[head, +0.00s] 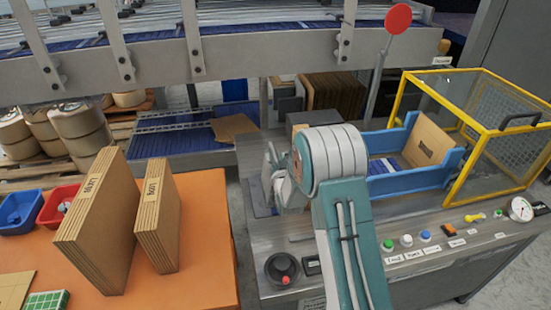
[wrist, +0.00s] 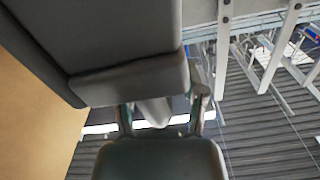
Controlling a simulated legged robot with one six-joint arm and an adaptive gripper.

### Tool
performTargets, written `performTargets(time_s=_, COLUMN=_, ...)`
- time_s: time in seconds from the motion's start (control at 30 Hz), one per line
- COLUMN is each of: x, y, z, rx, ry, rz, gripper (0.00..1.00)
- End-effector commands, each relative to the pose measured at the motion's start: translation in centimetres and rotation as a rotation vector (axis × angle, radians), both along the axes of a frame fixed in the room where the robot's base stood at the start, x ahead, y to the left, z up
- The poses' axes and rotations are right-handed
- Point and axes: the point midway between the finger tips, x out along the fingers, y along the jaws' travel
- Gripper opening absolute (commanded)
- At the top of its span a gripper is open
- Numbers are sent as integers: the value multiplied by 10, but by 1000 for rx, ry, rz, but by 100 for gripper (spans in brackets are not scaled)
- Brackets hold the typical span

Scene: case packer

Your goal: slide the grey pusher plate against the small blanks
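My gripper is mostly hidden behind my teal and white arm in the head view. The wrist view shows dark gripper parts (wrist: 160,158) at the bottom, but the gap between fingertips is unclear. A dark grey slab-like surface fills the upper left of the wrist view, close to the camera; I cannot tell whether it is the pusher plate. A grey block (head: 313,118) stands behind my arm in the head view. Two upright labelled stacks of brown blanks are at left: a larger one (head: 97,222) and a smaller one (head: 158,215). Their labels are too small to read surely.
The stacks stand on an orange table (head: 205,215) beside red and blue bins. On the metal bench, a blue tray (head: 405,184) holds a brown board. A yellow-framed guard (head: 485,130) stands at right. Buttons and a gauge (head: 520,209) line the front edge.

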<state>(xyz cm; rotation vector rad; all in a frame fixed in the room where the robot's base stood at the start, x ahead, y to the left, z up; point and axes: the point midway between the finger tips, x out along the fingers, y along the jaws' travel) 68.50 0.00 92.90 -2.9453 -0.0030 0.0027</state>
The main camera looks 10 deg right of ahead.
Motion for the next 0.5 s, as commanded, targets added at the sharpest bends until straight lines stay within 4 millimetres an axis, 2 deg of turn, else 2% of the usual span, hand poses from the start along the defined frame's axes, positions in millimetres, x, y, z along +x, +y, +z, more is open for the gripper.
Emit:
performTargets(time_s=0.03, x=0, y=0, z=0, rx=0, ry=0, rz=0, gripper=21)
performTargets(time_s=0.07, x=0, y=0, z=0, rx=0, ry=0, rz=0, gripper=8)
performTargets(time_s=0.1, x=0, y=0, z=0, rx=0, ry=0, rz=0, gripper=0)
performTargets(time_s=0.33, x=0, y=-1, z=0, rx=0, ry=-1, rz=0, gripper=0)
performTargets(time_s=0.5, x=1, y=-21, z=0, rx=-1, ry=-1, rz=-4, gripper=0)
